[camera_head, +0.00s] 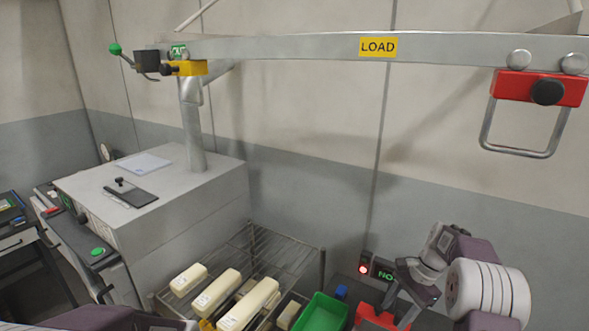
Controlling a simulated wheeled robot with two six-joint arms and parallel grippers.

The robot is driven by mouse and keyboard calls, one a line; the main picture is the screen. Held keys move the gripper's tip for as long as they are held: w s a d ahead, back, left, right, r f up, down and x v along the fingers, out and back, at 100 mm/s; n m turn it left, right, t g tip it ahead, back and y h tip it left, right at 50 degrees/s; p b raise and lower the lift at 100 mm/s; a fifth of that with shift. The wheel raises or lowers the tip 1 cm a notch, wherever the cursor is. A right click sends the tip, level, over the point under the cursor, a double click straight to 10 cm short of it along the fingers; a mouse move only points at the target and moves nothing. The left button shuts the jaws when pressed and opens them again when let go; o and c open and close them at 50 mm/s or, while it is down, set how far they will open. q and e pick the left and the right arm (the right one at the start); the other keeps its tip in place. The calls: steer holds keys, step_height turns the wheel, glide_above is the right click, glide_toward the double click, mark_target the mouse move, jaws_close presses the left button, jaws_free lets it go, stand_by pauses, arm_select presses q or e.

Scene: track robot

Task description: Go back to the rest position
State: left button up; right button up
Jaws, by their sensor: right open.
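My right gripper (408,300) is at the lower right, above a red object (374,318). Its jaws are open and I see nothing held between them. The fingertips are small and partly lost against the dark things below. Part of my left arm (100,318) shows along the bottom left edge; its gripper is outside the picture.
A grey beam marked LOAD (378,46) spans the top, with a red clamp and metal loop (526,150) at right. A grey cabinet (160,215) stands left. A wire rack (285,254), cream blocks (228,290) and a green bin (322,313) lie below.

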steer(key=s+a+r+n+h+b, duration=0.1)
steer(key=s+a+n+h+b, duration=0.15)
steer(key=s+a+n, duration=0.5)
steer(key=s+a+f+n+t+b, duration=0.1)
steer(key=s+f+n, duration=0.2)
steer(key=s, duration=0.3)
steer(key=s+f+n+h, duration=0.1)
steer(key=s+f+n, duration=0.2)
steer(key=s, duration=0.3)
steer(key=shift+a+f+t+b, duration=0.4)
steer(key=shift+f, duration=0.25)
steer(key=shift+s, duration=0.1)
